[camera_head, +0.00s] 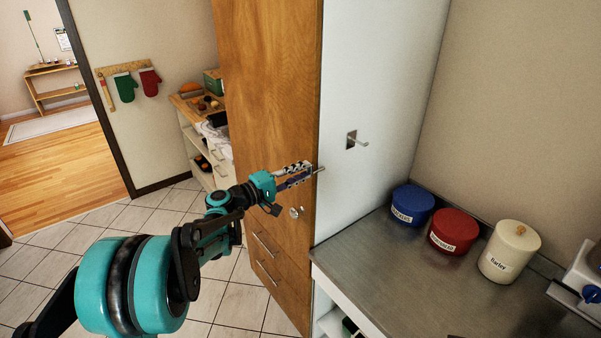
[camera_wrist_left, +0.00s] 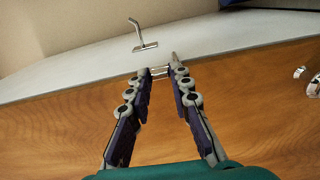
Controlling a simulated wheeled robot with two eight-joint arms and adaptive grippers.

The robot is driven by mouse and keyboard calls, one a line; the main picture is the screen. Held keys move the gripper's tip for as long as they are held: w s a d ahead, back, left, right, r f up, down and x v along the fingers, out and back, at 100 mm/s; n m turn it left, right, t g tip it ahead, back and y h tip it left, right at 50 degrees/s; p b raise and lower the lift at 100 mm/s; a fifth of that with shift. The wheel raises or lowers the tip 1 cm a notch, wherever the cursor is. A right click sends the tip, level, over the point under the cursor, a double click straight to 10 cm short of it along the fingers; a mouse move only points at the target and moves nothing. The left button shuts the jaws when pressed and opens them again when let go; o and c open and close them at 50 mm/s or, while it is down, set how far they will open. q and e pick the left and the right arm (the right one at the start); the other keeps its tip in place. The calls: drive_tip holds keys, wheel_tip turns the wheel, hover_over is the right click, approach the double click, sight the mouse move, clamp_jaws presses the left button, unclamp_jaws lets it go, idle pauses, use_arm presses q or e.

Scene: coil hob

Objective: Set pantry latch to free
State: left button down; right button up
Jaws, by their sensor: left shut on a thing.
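The pantry is a tall cabinet with a wooden front (camera_head: 268,95) and a pale grey side (camera_head: 375,75). My left gripper (camera_head: 308,173) is at the front's right edge, shut on a small metal lever, which I take to be the pantry latch (camera_head: 320,169). In the left wrist view the fingertips (camera_wrist_left: 160,72) close around its metal bar, and one end of the latch (camera_wrist_left: 174,57) sticks out beyond them. The fingers hide most of the latch, so I cannot tell its setting. My right gripper is in neither view.
A metal hook (camera_head: 357,140) juts from the grey side. A round knob (camera_head: 296,212) sits on the wooden front below my gripper. Blue (camera_head: 412,205), red (camera_head: 452,232) and cream (camera_head: 508,252) canisters stand on the metal counter (camera_head: 400,268). Tiled floor lies open at the left.

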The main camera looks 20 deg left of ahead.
use_arm(q)
drive_tip(key=c, duration=1.4)
unclamp_jaws()
drive_tip(key=shift+o, duration=0.2)
drive_tip(key=v, duration=1.2)
drive_tip(key=shift+d+f, duration=0.1)
drive_tip(key=s+d+f+m+g+y+b, duration=0.4)
drive_tip(key=s+d+f+g, duration=0.1)
drive_tip(key=s+d+f, duration=0.6)
drive_tip(key=s+a+f+m+g+y+b, duration=0.2)
drive_tip(key=s+f+m+y+b, duration=0.2)
drive_tip(key=s+f, duration=0.7)
drive_tip(key=s+m+y, duration=0.2)
drive_tip(key=s+y, duration=0.1)
drive_tip(key=shift+b, duration=0.4)
